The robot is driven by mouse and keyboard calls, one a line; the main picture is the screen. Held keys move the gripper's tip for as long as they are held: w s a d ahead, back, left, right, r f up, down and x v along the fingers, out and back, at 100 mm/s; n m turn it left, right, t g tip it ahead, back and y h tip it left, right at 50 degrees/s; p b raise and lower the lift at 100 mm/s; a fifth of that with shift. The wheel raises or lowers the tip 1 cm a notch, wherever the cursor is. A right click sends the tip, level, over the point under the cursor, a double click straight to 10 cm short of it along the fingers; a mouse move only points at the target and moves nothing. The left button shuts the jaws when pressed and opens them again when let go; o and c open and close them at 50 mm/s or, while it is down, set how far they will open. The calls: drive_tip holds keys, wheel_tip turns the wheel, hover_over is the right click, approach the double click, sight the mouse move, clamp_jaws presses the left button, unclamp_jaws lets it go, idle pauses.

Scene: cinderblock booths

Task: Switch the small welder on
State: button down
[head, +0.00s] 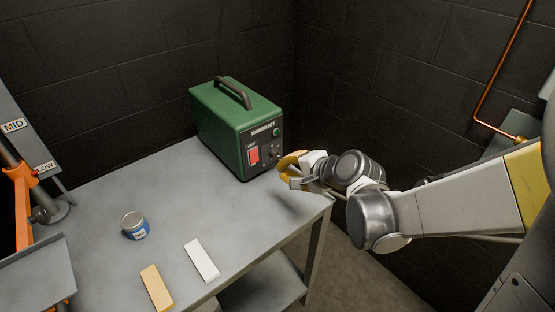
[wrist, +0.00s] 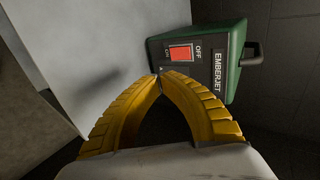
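The small welder (head: 222,118) is a green box with a black front panel and a top handle, standing upright at the table's back corner. Its red rocker switch (head: 253,156) is on the front panel. In the wrist view the switch (wrist: 181,53) shows beside ON and OFF labels; I cannot tell which side is pressed. My gripper (head: 282,167) is just in front of the panel, to the right of the switch. In the wrist view its yellow fingers (wrist: 161,77) meet at the tips, with nothing seen between them. The tips appear just below the switch; contact is not visible.
The grey table (head: 180,190) holds a small blue-labelled can (head: 135,226), a white block (head: 201,260) and a tan block (head: 156,288). An orange clamp-like fixture (head: 22,200) stands at left. Dark block walls close in behind the welder. A copper pipe (head: 497,70) runs down the right wall.

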sight(254, 156)
drive_tip(key=r+b+x, duration=0.1)
drive_tip(key=b+x, duration=0.2)
drive_tip(key=x, duration=0.8)
drive_tip(key=shift+w+a+b, duration=0.3)
drive_tip(key=shift+w+a, duration=0.05)
drive_tip(key=shift+w, duration=0.2)
drive_tip(key=shift+r, duration=0.1)
drive_tip(key=shift+w+a, duration=0.2)
drive_tip(key=shift+w, duration=0.1)
